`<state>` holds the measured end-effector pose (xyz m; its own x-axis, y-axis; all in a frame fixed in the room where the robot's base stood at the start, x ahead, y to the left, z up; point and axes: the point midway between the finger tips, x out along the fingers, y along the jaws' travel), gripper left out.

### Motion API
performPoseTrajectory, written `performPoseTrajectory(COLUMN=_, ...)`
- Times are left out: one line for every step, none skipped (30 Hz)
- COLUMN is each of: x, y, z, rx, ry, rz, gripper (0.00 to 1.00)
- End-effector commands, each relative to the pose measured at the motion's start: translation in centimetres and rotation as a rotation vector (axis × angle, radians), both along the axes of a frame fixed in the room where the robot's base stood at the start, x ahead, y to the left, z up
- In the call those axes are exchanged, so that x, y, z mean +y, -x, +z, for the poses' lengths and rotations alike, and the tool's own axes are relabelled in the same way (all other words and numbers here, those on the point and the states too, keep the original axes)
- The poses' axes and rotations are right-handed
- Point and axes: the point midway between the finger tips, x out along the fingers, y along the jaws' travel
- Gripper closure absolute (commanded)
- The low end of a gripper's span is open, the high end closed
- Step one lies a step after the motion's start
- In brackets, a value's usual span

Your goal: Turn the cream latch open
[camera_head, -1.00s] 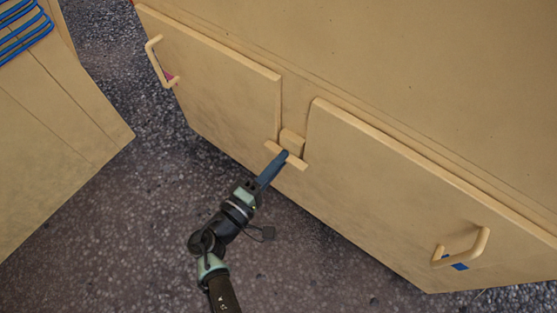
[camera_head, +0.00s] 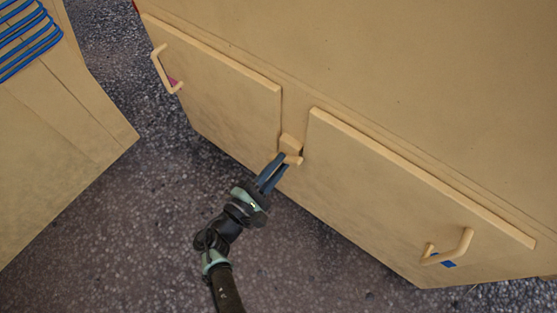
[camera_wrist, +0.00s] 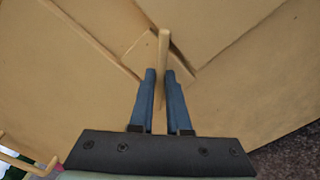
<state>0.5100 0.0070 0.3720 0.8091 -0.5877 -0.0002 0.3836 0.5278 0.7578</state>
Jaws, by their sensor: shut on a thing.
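The cream latch (camera_head: 292,159) is a small bar on the cabinet front, at the gap between two cream doors. In the wrist view the latch bar (camera_wrist: 163,50) runs lengthwise between the two blue fingers. My gripper (camera_head: 279,164) is shut on the bar, one finger on each side; it also shows in the wrist view (camera_wrist: 160,76). The fingers hide part of the bar in the head view. A cream block (camera_head: 290,143) sits behind the latch. The left door (camera_head: 220,90) and the right door (camera_head: 390,190) both look closed.
The left door has a cream handle (camera_head: 163,70) with a pink patch behind it. The right door has a cream handle (camera_head: 450,247) with a blue patch. Another cream unit with blue bars (camera_head: 30,45) stands at the left. The speckled floor (camera_head: 150,210) between is clear.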

Motion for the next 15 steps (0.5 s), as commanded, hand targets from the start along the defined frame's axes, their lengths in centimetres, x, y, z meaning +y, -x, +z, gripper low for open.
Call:
performPoseTrajectory(x=0.01, y=0.06, z=0.25, rx=0.028, ry=0.039, rz=0.0, gripper=1.0)
performPoseTrajectory(x=0.01, y=0.06, z=0.25, rx=0.045, ry=0.061, rz=0.0, gripper=1.0)
performPoseTrajectory(x=0.02, y=0.07, z=0.21, rx=0.068, ry=0.093, rz=0.0, gripper=1.0)
performPoseTrajectory(x=0.03, y=0.08, z=0.22, rx=0.085, ry=0.117, rz=0.0, gripper=1.0)
performPoseTrajectory(x=0.02, y=0.09, z=0.22, rx=0.101, ry=0.139, rz=0.0, gripper=1.0)
performPoseTrajectory(x=0.01, y=0.09, z=0.2, rx=0.124, ry=0.169, rz=-0.001, gripper=1.0)
performPoseTrajectory(x=0.0, y=0.08, z=0.22, rx=0.139, ry=0.193, rz=-0.001, gripper=1.0)
performPoseTrajectory(x=0.02, y=0.08, z=0.24, rx=0.156, ry=0.216, rz=-0.001, gripper=1.0)
performPoseTrajectory(x=0.01, y=0.08, z=0.23, rx=0.179, ry=0.248, rz=-0.001, gripper=1.0)
performPoseTrajectory(x=0.01, y=0.06, z=0.25, rx=0.195, ry=0.27, rz=-0.001, gripper=1.0)
performPoseTrajectory(x=0.01, y=0.08, z=0.23, rx=0.212, ry=0.293, rz=-0.001, gripper=1.0)
performPoseTrajectory(x=0.01, y=0.09, z=0.21, rx=0.235, ry=0.324, rz=-0.001, gripper=1.0)
performPoseTrajectory(x=0.02, y=0.08, z=0.21, rx=0.251, ry=0.347, rz=0.001, gripper=1.0)
performPoseTrajectory(x=0.04, y=0.09, z=0.19, rx=0.267, ry=0.369, rz=0.001, gripper=1.0)
performPoseTrajectory(x=0.05, y=0.07, z=0.2, rx=0.288, ry=0.398, rz=0.001, gripper=1.0)
